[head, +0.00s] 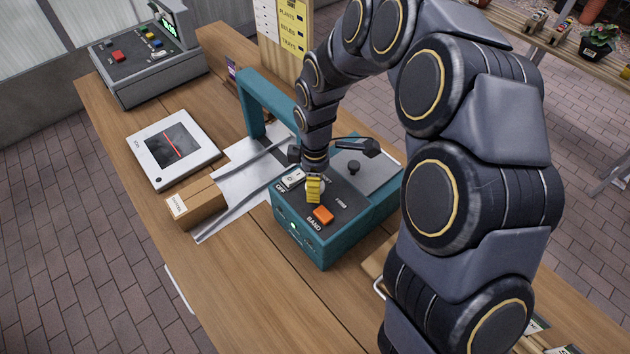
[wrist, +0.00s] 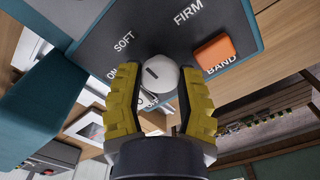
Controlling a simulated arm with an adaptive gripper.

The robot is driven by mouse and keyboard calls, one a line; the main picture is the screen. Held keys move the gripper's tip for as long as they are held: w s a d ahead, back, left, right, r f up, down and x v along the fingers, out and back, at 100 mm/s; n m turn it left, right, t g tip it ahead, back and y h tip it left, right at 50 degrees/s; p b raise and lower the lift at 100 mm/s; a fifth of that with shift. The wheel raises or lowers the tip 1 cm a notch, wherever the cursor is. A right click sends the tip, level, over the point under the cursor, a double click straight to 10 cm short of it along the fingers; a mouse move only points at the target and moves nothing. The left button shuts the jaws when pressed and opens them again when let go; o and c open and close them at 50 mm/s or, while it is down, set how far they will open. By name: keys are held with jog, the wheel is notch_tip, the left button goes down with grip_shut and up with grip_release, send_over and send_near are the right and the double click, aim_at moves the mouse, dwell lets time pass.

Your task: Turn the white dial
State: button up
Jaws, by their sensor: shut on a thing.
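The white dial (wrist: 160,70) is round, with a dark line on its face. It sits on the dark top panel of a teal machine (head: 330,240), between the printed words SOFT and FIRM. My gripper (wrist: 158,78) has its yellow fingers on either side of the dial, shut on it. In the head view my gripper (head: 313,188) points down onto the panel and hides the dial. The dial's line is tilted; its exact setting is hard to tell.
An orange button (head: 323,215) marked BAND is close to my gripper, and a white ON/OFF switch (head: 292,178) is on its other side. The teal arch (head: 268,85) stands behind. A cardboard box (head: 195,204), a scanner plate (head: 140,138) and a cash register (head: 150,65) are on the wooden counter.

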jog(key=m, duration=0.3)
jog(key=shift+f+m, duration=0.1)
jog(key=shift+m, duration=0.3)
jog(key=m, duration=0.3)
jog(key=shift+m, duration=0.3)
jog(key=m, duration=0.6)
jog(key=shift+s+m, duration=0.1)
jog(key=shift+m, duration=0.2)
jog(key=o, duration=1.2)
jog(key=shift+c, duration=0.2)
